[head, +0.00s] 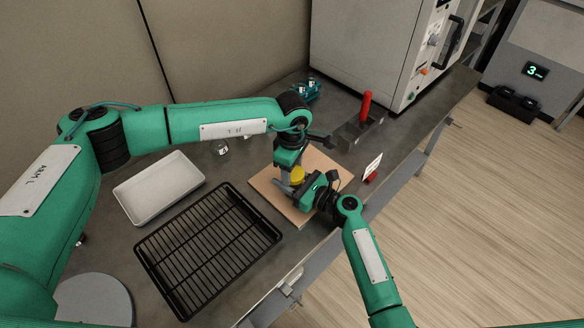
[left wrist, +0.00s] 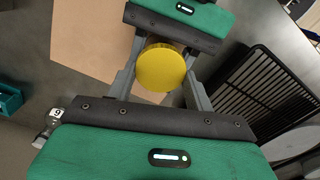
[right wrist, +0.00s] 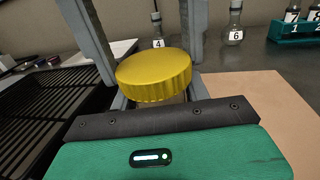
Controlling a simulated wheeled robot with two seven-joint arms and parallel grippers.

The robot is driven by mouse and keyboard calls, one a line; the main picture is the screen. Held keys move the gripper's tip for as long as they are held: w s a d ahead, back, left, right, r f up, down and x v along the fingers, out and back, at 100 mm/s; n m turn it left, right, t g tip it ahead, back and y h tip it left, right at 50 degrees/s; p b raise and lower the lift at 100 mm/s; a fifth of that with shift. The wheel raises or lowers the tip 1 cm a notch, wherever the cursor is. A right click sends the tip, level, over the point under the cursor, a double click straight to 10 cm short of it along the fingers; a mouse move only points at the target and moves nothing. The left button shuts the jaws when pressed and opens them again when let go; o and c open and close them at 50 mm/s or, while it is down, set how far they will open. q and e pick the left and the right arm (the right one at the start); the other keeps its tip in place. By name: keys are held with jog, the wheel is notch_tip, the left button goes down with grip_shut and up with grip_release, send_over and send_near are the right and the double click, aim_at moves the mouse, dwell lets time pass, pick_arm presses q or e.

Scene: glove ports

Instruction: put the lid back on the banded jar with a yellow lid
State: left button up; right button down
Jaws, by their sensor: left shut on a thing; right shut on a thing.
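The round yellow lid (head: 298,174) is level above the tan board (head: 328,166). In the left wrist view the lid (left wrist: 161,67) lies between the fingers of my left gripper (left wrist: 160,88), which is shut on it from above. In the right wrist view the ribbed lid (right wrist: 154,76) sits directly over the fingers of my right gripper (right wrist: 157,98). The right gripper is shut from the side on the jar under the lid. The jar is almost wholly hidden by lid and fingers; its bands do not show. I cannot tell whether the lid touches the rim.
A black wire rack (head: 208,252) and a white tray (head: 160,187) lie left of the board. A small flask (head: 221,148) stands behind. A teal vial rack (head: 306,91), a red-handled tool (head: 365,106) and a white cabinet (head: 372,45) are farther back. A small card (head: 373,165) stands right.

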pick_arm(q)
jog(key=m, duration=0.6)
jog(key=shift+w+d, duration=0.1)
jog(key=m, duration=0.5)
jog(key=shift+d, duration=0.1)
jog(key=o, duration=0.9)
jog(key=shift+o, duration=0.2)
jog(key=shift+r, duration=2.25)
jog(key=shift+c, duration=0.4)
